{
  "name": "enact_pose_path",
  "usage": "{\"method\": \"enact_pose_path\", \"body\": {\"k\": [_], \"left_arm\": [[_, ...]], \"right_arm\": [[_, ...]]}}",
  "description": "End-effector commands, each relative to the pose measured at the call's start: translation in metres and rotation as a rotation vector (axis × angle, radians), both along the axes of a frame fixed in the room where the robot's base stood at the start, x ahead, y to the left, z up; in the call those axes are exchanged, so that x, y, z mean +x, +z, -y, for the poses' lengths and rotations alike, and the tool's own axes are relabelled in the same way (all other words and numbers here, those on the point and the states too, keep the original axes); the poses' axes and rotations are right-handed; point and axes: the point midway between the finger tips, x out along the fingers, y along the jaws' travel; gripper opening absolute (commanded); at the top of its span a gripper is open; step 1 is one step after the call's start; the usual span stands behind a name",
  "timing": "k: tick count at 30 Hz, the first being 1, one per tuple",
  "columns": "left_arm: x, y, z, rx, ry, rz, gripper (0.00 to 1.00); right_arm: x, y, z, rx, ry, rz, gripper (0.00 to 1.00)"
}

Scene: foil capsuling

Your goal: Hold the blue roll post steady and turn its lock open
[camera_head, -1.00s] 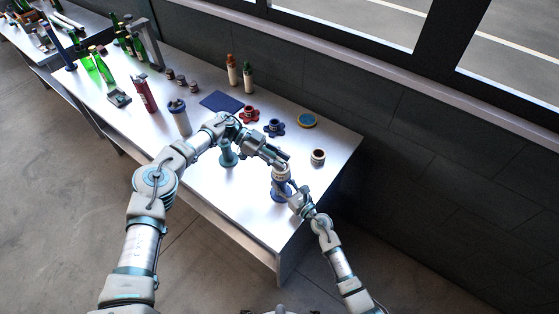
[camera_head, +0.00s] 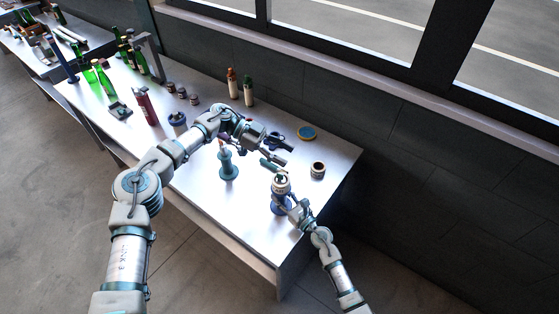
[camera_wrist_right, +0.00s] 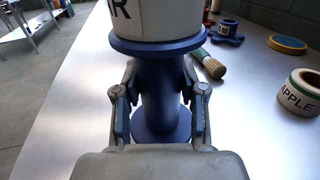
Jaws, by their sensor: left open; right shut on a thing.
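The blue roll post (camera_head: 280,204) stands upright near the table's front right, with a white lettered roll (camera_head: 281,184) on it. In the right wrist view the post (camera_wrist_right: 160,95) rises between the two fingers of my right gripper (camera_wrist_right: 160,112), which is shut on its shaft under the flange. The roll (camera_wrist_right: 158,18) is cut off at the top there. My left gripper (camera_head: 284,153) is open and empty, just behind and above the roll, apart from it. The dark top of the post shows in the roll's centre; the lock's state is too small to tell.
A roll marked APPLE (camera_wrist_right: 300,92) stands right of the post (camera_head: 318,169). A teal post (camera_head: 228,166) stands to the left. A brush (camera_wrist_right: 210,64) lies behind the blue post. A yellow-and-blue disc (camera_head: 306,132) lies farther back. The front right tabletop is clear.

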Motion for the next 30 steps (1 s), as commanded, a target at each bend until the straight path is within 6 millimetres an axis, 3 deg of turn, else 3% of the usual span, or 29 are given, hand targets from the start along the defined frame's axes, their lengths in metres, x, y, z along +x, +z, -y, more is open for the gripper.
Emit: {"method": "enact_pose_path", "body": {"k": [5, 10, 13, 17, 22, 26, 30], "left_arm": [[0.015, -0.003, 0.039, -0.138, 0.178, -0.026, 0.5], [0.043, 0.015, 0.07, -0.338, 0.474, -0.088, 0.5], [0.032, 0.025, 0.1, -0.467, 0.589, -0.104, 0.5], [0.015, 0.043, 0.117, -0.592, 0.755, -0.117, 0.5], [-0.005, 0.055, 0.1, -0.632, 1.011, -0.138, 0.5], [-0.02, 0.031, 0.071, -0.525, 1.208, -0.103, 0.5], [-0.046, 0.001, 0.03, -0.353, 1.383, -0.071, 0.5]], "right_arm": [[-0.001, -0.002, 0.0, -0.001, 0.001, -0.003, 0.0], [-0.001, -0.002, 0.0, -0.001, 0.001, -0.003, 0.0], [-0.001, -0.002, 0.0, -0.001, 0.001, -0.003, 0.0], [-0.001, -0.002, 0.0, -0.001, 0.001, -0.003, 0.0], [0.0, -0.002, 0.0, -0.002, 0.0, -0.004, 0.0], [0.0, -0.002, 0.0, -0.002, 0.0, -0.004, 0.0], [0.0, -0.002, 0.0, -0.002, 0.0, -0.004, 0.0]]}}
